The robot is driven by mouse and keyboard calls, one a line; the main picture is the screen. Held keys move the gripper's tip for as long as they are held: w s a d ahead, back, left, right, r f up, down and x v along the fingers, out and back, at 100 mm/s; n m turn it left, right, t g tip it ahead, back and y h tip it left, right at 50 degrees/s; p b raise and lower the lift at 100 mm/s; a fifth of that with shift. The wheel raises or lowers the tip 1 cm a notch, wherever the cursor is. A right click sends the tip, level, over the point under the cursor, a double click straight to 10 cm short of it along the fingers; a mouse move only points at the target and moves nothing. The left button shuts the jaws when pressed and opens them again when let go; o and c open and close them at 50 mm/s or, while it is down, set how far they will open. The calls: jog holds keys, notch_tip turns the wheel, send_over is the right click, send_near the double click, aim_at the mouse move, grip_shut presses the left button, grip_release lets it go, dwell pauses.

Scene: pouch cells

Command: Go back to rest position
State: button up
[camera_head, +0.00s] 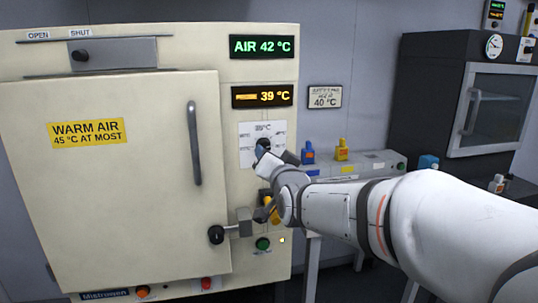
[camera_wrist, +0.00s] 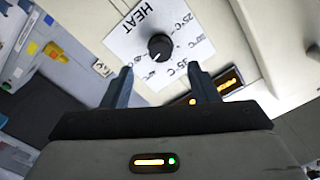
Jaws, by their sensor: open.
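My gripper (camera_head: 264,150) is at the front panel of a cream warm-air cabinet (camera_head: 115,195), by the white dial plate (camera_head: 250,130). In the wrist view my gripper (camera_wrist: 163,85) is open, its two dark fingers spread apart. The black HEAT knob (camera_wrist: 161,47) lies ahead of the fingertips, with nothing held between them. The HEAT plate (camera_wrist: 135,35) carries temperature marks, with 25 °C and 35 °C readable. In the head view my gripper partly covers the dial. My white arm reaches in from the right.
The cabinet door (camera_head: 100,160) looks shut, with a vertical handle (camera_head: 194,143) and a black-knobbed latch (camera_head: 216,235). The displays (camera_head: 262,46) read AIR 42 °C and 39 °C. A grey bench (camera_head: 385,163) and a dark glass-doored cabinet (camera_head: 425,90) stand right.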

jog(key=shift+v, duration=0.95)
jog(key=s+d+f+n+g+h+p, duration=0.2)
jog(key=s+d+g+p, duration=0.5)
jog(key=s, duration=0.6)
jog(key=s+d+f+n+g+h+p, duration=0.1)
jog(key=s+d+f+g+h+p, duration=0.2)
jog(key=s+d, duration=0.7)
jog(key=s+f+g+p, duration=0.2)
jog(key=s+g+p, duration=0.2)
jog(key=p, duration=0.1)
jog(key=shift+n+g, duration=0.4)
dwell(3.8)
